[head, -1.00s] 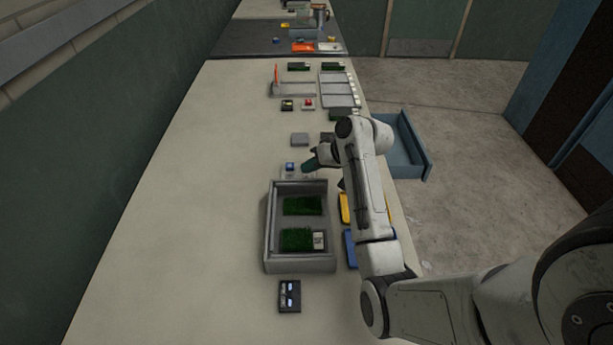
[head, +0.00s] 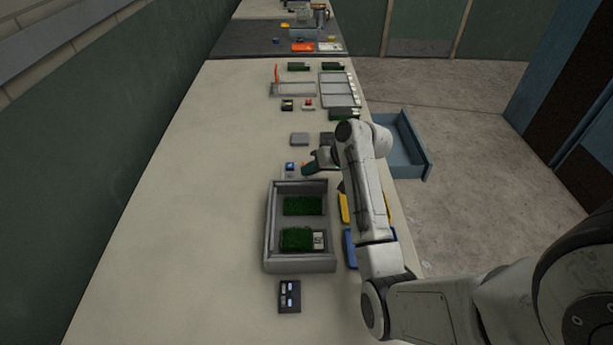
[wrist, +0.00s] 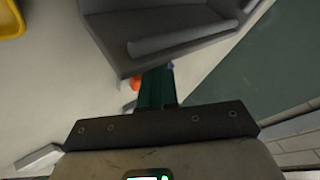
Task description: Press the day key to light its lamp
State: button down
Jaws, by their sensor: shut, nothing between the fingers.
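A small pale unit behind the grey tray carries a blue key (head: 290,166) and an orange part (head: 304,166) beside it. No labels can be read, so I cannot tell which is the day key. My gripper (head: 308,170), with dark green fingers, is shut and empty at the right side of this unit, low over the bench. In the wrist view the shut fingers (wrist: 157,76) partly cover the orange part (wrist: 135,83); a speck of blue (wrist: 170,65) shows beyond them. Whether the fingertips touch the unit is hidden. No lit lamp can be made out there.
The grey tray (head: 270,225) with green turf pieces stands just nearer than the gripper. A black box (head: 289,296) with pale lit spots is nearer still. A grey block (head: 299,139) and a red-button box (head: 308,103) lie farther away. The bench's left side is clear.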

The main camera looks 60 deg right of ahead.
jog(key=shift+f, duration=0.2)
jog(key=shift+r, duration=0.1)
jog(key=shift+r+p, duration=0.7)
jog(key=shift+p, duration=0.15)
jog(key=shift+r, duration=0.1)
notch_tip(320, 180, up, 6)
jog(key=p, duration=0.6)
